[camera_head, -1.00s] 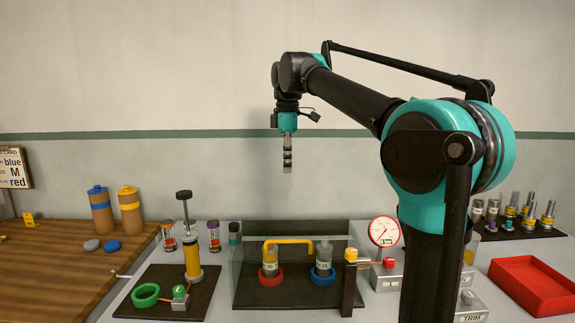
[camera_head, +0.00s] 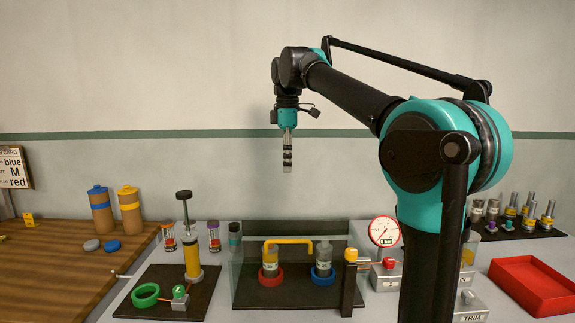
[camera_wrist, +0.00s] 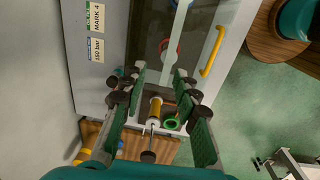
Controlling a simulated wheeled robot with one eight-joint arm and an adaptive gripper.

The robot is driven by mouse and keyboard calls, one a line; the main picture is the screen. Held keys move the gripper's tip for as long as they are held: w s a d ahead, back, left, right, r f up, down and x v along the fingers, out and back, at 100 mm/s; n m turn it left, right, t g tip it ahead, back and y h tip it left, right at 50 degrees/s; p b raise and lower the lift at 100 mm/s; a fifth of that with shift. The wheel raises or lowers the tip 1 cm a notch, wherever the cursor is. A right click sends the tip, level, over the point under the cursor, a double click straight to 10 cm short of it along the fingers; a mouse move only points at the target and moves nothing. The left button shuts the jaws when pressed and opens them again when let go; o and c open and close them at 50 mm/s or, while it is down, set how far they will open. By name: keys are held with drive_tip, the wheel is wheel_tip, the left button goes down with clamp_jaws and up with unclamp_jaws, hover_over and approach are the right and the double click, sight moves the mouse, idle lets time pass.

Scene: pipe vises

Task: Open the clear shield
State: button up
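The clear shield (camera_head: 240,262) stands on the grey bench as a see-through cover with a yellow handle (camera_head: 288,243) along its upper front. It appears closed over two grey cylinders, one in a red ring (camera_head: 271,277) and one in a blue ring (camera_head: 323,277). My gripper (camera_head: 287,160) hangs pointing down, well above and behind the handle in the picture. In the wrist view my gripper (camera_wrist: 158,92) has its fingers spread, with nothing between them. The yellow handle (camera_wrist: 212,50) shows there to the right of the fingers, apart from them.
A dial gauge (camera_head: 384,231) and red tray (camera_head: 533,285) are further right. A yellow pump-like cylinder (camera_head: 192,256) and green ring (camera_head: 145,294) stand left. Space around my gripper is clear.

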wheel_tip(320, 180, up, 11)
drive_tip(key=shift+s, duration=0.4)
drive_tip(key=shift+f, duration=0.1)
drive_tip(key=shift+c, duration=0.6)
